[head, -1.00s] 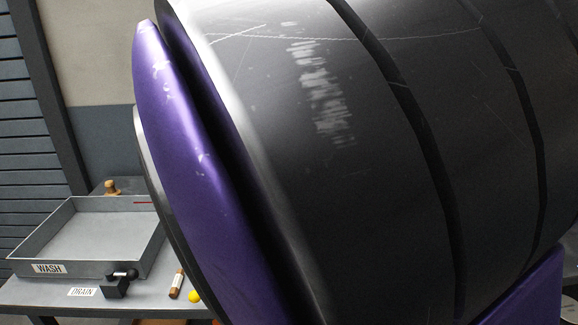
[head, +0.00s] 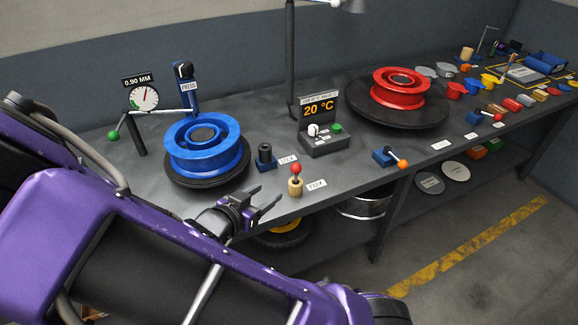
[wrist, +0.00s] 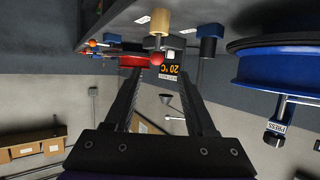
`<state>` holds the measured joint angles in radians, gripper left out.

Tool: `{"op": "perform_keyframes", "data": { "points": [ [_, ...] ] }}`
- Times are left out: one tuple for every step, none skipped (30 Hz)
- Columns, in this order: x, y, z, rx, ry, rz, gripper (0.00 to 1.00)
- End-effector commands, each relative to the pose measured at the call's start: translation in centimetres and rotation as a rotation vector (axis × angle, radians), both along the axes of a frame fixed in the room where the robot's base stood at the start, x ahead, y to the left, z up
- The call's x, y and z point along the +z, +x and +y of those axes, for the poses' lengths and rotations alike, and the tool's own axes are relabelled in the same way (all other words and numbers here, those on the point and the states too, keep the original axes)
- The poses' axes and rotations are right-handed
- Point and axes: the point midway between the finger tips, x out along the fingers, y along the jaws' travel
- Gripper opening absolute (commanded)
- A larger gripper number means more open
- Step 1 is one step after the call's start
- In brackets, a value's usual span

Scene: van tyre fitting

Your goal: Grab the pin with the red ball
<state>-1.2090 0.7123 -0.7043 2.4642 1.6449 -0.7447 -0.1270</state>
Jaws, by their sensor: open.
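The pin (head: 295,169) has a red ball on top and stands upright in a small tan block (head: 295,187) near the bench's front edge. A PEEK-like label lies beside it. My gripper (head: 268,197) is open and empty, just left of and slightly below the pin in the head view. In the wrist view, which appears upside down, the red ball (wrist: 157,59) shows between the lines of the two fingers, beyond their tips. The tan block (wrist: 160,22) is above it in that picture. The fingers do not appear to touch the pin.
A black knob on a blue base (head: 265,157) stands close behind the pin. A blue wheel (head: 204,150) is to its left, a 20 °C display unit (head: 322,125) behind. An orange-ball lever (head: 391,158) and red wheel (head: 398,88) are to the right.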

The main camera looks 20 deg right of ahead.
Motion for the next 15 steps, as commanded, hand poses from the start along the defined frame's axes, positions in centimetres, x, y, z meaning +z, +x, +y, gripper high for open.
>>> {"op": "perform_keyframes", "data": {
  "points": [
    [-0.3, 0.5, -0.8, -0.003, -0.005, 0.000, 0.56],
    [-0.5, 0.8, -1.2, -0.003, -0.005, 0.002, 0.56],
    [-0.9, 1.3, -1.9, -0.003, -0.007, 0.002, 0.56],
    [-1.1, 1.7, -2.4, -0.004, -0.005, 0.001, 0.56],
    [-1.4, 2.0, -2.9, -0.004, -0.005, 0.002, 0.56],
    [-1.7, 2.5, -3.5, -0.004, -0.006, 0.003, 0.56],
    [-2.0, 3.0, -4.0, -0.003, -0.004, 0.002, 0.56],
    [-2.2, 3.3, -4.5, -0.003, -0.004, 0.002, 0.56],
    [-2.6, 3.8, -5.1, -0.003, -0.004, 0.002, 0.56],
    [-2.8, 4.2, -5.6, -0.003, -0.004, 0.003, 0.56],
    [-3.0, 4.5, -6.0, -0.002, -0.003, 0.002, 0.56],
    [-3.3, 4.9, -6.5, -0.002, -0.002, 0.002, 0.56],
    [-3.6, 5.2, -6.9, -0.002, -0.002, 0.003, 0.56],
    [-3.8, 5.5, -7.2, -0.001, -0.001, 0.001, 0.56],
    [-3.9, 5.8, -7.4, 0.000, -0.001, 0.001, 0.56]
  ]
}}
